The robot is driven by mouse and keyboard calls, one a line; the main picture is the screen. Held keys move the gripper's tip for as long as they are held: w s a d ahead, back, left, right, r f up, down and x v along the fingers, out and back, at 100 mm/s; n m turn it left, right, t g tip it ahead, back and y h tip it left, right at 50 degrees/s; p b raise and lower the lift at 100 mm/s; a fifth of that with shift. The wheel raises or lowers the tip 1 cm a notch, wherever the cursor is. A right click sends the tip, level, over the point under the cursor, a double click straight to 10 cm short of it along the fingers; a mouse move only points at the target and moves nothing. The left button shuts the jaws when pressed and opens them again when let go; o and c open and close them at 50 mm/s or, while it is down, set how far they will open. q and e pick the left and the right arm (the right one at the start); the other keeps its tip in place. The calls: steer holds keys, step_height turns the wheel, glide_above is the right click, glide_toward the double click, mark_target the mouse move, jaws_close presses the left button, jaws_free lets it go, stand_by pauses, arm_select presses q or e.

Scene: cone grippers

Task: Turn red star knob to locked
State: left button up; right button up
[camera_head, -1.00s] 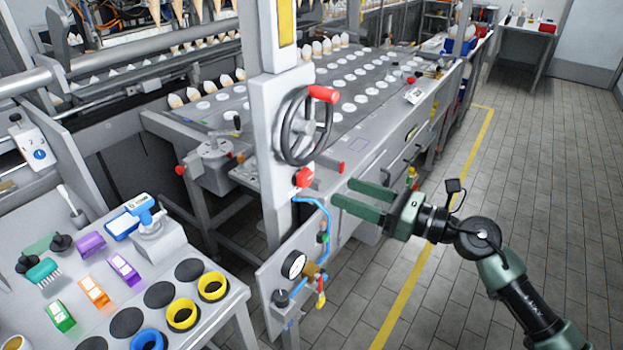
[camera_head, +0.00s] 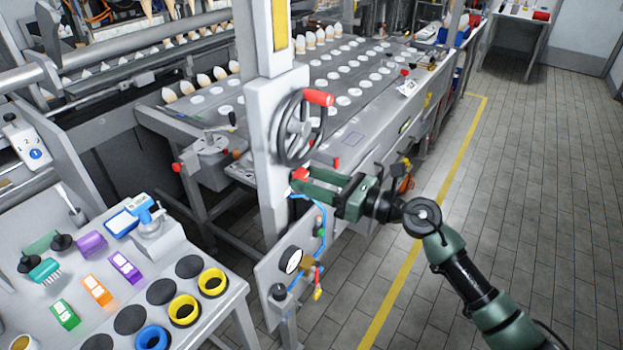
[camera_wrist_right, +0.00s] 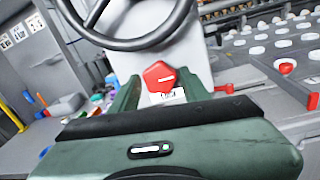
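The red star knob (camera_head: 299,173) sits on the pale column below the handwheel, partly hidden by a finger. In the right wrist view the red knob (camera_wrist_right: 158,76) faces me, with a small white label just below it whose text I cannot read surely. My right gripper (camera_head: 301,181) is open, its green fingers pointing left at the knob. In the wrist view the fingers of the right gripper (camera_wrist_right: 161,92) stand one on each side of the knob, with a gap visible; I cannot tell whether either touches. My left gripper is not in view.
The black handwheel (camera_head: 298,128) with a red handle is right above the knob. A gauge (camera_head: 291,260) and blue hose (camera_head: 322,215) are below. A bench (camera_head: 235,300) with coloured parts stands at left. Tiled floor (camera_head: 540,200) is open at right.

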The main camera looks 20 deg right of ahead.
jaws_close()
steer(key=shift+m, duration=0.3)
steer(key=m+p, duration=0.2)
steer(key=m, duration=0.1)
steer(key=shift+m, duration=0.3)
steer(key=m+p, duration=0.2)
steer(key=m, duration=0.2)
steer(key=shift+m+t, duration=0.4)
steer(key=m+p, duration=0.3)
steer(key=m, duration=0.2)
steer(key=shift+a+m+t, duration=0.1)
steer(key=shift+m+t, duration=0.2)
steer(key=shift+m, duration=0.1)
steer(key=shift+f+m+h+p, duration=0.15)
steer(key=shift+m+p, duration=0.3)
steer(key=shift+m, duration=0.55)
steer(key=shift+m+h+p, duration=0.15)
steer(key=shift+m+p, duration=0.3)
steer(key=shift+m, duration=0.55)
